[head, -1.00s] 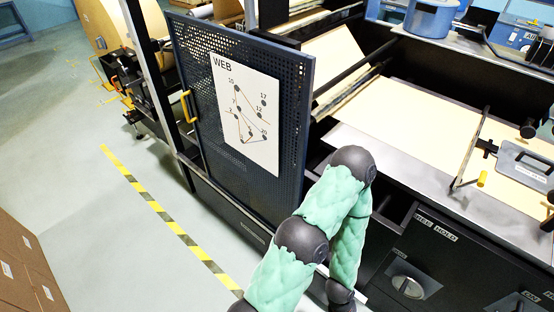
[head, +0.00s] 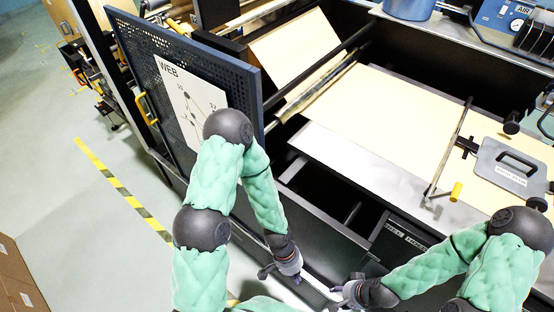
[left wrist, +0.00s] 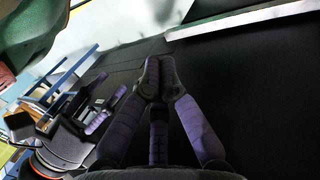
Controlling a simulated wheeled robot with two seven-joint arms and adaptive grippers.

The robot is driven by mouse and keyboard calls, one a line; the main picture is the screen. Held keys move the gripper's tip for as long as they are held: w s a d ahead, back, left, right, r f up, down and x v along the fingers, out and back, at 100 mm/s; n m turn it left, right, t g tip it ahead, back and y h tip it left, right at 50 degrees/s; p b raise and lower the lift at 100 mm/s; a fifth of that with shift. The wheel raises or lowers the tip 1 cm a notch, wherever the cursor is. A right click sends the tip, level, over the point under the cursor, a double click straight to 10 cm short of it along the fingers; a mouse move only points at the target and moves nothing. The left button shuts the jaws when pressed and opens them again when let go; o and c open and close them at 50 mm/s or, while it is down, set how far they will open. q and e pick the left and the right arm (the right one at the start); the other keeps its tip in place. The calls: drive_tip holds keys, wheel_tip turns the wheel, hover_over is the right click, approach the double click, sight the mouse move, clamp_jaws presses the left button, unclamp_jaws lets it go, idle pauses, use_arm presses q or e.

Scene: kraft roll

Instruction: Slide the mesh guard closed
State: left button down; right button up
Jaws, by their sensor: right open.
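The mesh guard (head: 135,55) is a dark blue perforated panel with a white WEB sheet (head: 178,85) on it. It stands at the left of the machine in the head view, and the web bed to its right is uncovered. Its yellow handle (head: 147,108) is on its left edge. My left arm crosses in front of the guard's lower right part. My left gripper (head: 298,280) is low at the machine's front, apart from the handle. In the left wrist view its purple fingers (left wrist: 158,66) meet, with nothing seen between them. My right gripper (head: 333,290) is open beside it.
Brown paper (head: 410,115) lies on the bed, with a grey handled plate (head: 510,165) and a yellow knob (head: 456,191) at right. Open floor with a yellow-black stripe (head: 125,193) lies at left. Brown boxes (head: 18,278) stand at the lower left.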

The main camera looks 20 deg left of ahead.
use_arm(q)
drive_tip(key=w+a+r+m+t+y+p, duration=0.1)
drive_tip(key=w+r+m+y+p, duration=0.4)
drive_tip(key=r, duration=0.7)
drive_tip(key=w+a+r+m+t+y+p, duration=0.1)
drive_tip(key=w+r+m+t+y+p, duration=0.2)
drive_tip(key=r+m, duration=0.7)
drive_tip(key=w+a+r+m+y+p, duration=0.1)
drive_tip(key=w+r+m+y+p, duration=0.3)
drive_tip(key=r, duration=1.1)
drive_tip(key=w+a+f+p, duration=0.1)
drive_tip(key=a+f, duration=0.2)
drive_tip(key=a, duration=0.2)
drive_tip(key=w+a+f+y+p, duration=0.1)
drive_tip(key=w+a+f, duration=0.1)
drive_tip(key=a, duration=0.4)
drive_tip(key=shift+w+a+f+n, duration=0.2)
drive_tip(key=shift+w+f+n, duration=0.15)
drive_tip(key=shift+f, duration=0.25)
use_arm(e)
wheel_tip(320, 180, up, 16)
drive_tip(key=shift+s, duration=0.25)
drive_tip(key=shift+f, duration=0.1)
